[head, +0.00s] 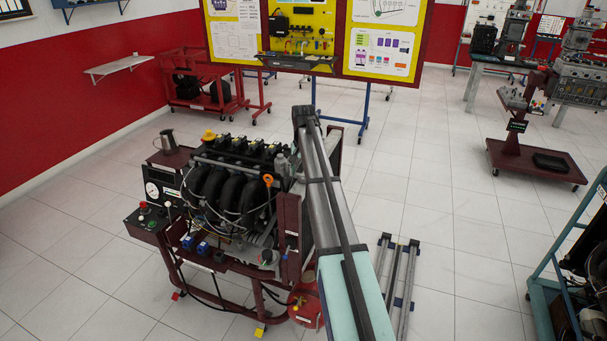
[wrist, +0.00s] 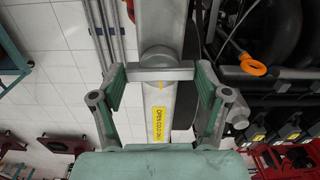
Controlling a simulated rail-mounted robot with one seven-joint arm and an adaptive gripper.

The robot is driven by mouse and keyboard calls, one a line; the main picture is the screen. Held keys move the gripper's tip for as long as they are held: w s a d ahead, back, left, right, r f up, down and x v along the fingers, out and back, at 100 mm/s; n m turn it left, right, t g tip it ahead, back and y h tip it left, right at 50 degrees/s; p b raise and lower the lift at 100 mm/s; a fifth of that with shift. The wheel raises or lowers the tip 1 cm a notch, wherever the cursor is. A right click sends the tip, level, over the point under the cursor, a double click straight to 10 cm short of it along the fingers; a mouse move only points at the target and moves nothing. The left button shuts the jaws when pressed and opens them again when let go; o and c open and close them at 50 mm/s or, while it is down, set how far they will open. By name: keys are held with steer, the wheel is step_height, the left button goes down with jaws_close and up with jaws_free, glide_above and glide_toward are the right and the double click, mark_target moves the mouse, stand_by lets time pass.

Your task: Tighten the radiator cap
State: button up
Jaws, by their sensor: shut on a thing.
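The radiator cap (wrist: 160,58) is a grey round piece with a flat crossbar, on top of the pale grey radiator (wrist: 158,15) in the wrist view. A yellow label reading roughly "open cold only" (wrist: 159,125) lies beside it. My gripper (wrist: 160,78) has its two teal-padded fingers on either side of the cap, at the ends of the crossbar, and is shut on it. In the head view my arm hides the cap and the gripper. How tight the cap sits cannot be told.
The engine trainer (head: 230,190) stands left of my arm, with black intake pipes and an orange ring handle (head: 268,180), which also shows close to the right finger in the wrist view (wrist: 252,65).

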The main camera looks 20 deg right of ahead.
mark_target(303, 175)
steer(key=shift+s+f+m, duration=0.1)
steer(key=shift+m, duration=0.3)
steer(key=o, duration=1.2)
steer(key=shift+c, duration=0.2)
step_height(303, 175, up, 12)
